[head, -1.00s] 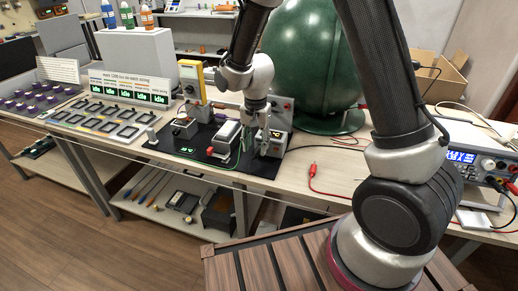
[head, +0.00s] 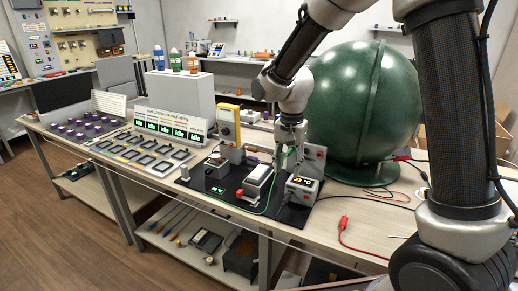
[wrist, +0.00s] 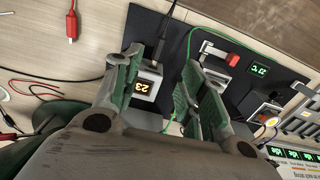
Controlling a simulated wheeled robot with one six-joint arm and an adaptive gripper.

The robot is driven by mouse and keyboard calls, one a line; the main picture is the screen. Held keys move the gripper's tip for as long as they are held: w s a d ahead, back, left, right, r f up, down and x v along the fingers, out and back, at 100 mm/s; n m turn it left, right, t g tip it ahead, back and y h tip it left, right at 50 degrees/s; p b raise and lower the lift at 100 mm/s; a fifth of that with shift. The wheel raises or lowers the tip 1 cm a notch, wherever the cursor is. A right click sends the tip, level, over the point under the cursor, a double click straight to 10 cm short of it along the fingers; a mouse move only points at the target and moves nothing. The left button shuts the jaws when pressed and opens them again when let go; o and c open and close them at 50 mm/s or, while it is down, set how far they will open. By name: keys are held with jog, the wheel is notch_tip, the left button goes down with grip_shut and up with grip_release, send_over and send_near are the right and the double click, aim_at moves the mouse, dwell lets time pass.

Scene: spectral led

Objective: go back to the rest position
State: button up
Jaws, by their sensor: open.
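My gripper (head: 288,158) hangs above the black mat (head: 232,202) on the bench in the head view. Its fingers are spread apart and hold nothing; they also show in the wrist view (wrist: 160,84). A small grey device with a glowing yellow readout (head: 301,187) stands on the mat just below and right of the gripper. In the wrist view the readout (wrist: 147,88) shows between the fingers, partly covered by the left one. A white-topped box (head: 258,175) with a green cable stands to its left on the mat.
A large green sphere (head: 360,135) stands right behind the arm. A yellow meter (head: 226,124) stands left of the gripper. A red clip and lead (head: 344,228) lie on the bench at right. Trays of dark square pieces (head: 150,150) lie at left.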

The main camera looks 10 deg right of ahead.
jog(key=s+d+r+n+t, duration=0.2)
jog(key=s+d+r+n, duration=0.1)
jog(key=s+d+r, duration=0.5)
jog(key=s+d+r+n+t, duration=0.2)
jog(key=s+d+r+n, duration=0.1)
jog(key=s+d+r, duration=0.5)
jog(key=s+d, duration=0.3)
jog(key=s, duration=0.3)
jog(key=shift+s+d, duration=0.4)
